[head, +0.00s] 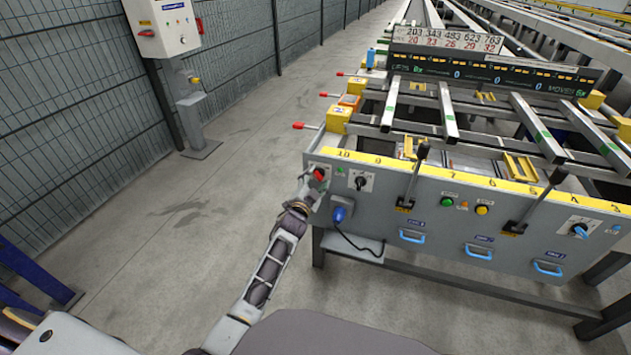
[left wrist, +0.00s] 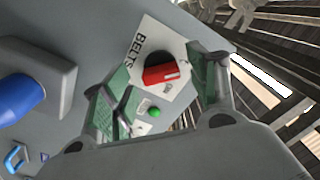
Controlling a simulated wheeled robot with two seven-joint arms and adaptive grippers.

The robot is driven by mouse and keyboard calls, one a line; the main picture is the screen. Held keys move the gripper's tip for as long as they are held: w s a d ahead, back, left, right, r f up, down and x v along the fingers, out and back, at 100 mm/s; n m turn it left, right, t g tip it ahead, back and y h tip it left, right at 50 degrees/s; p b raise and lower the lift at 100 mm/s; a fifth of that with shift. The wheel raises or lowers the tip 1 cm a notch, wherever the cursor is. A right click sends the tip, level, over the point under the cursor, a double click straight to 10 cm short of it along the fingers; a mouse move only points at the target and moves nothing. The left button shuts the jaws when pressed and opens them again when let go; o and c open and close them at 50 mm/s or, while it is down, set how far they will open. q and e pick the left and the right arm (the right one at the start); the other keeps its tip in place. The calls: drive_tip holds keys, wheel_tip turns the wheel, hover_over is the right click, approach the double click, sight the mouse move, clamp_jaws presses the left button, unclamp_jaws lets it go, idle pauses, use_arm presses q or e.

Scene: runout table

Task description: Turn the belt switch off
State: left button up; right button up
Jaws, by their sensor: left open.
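The belt switch is a red rotary knob (left wrist: 163,74) on a white plate (left wrist: 152,45) marked BELTS. In the head view the red knob (head: 319,173) sits at the left end of the grey panel. My left gripper (head: 311,186) is right at the switch, partly covering its plate. In the left wrist view my left gripper (left wrist: 160,82) is open, with one green-padded finger on each side of the knob. I cannot tell whether the fingers touch it. A white mark shows at the knob's right end. My right gripper is not in view.
A green lamp (left wrist: 153,113) is beside the switch. A black rotary switch (head: 361,182), a blue plug (head: 338,214) with a cable and a black lever (head: 416,172) are further along the panel. A wire fence and a control box (head: 165,25) stand left, with clear floor between.

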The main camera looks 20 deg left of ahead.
use_arm(q)
drive_tip(key=shift+s, duration=0.1)
drive_tip(key=shift+s, duration=0.15)
drive_tip(key=s, duration=1.1)
drive_tip(key=shift+s+a, duration=0.2)
idle(0.4)
idle(0.6)
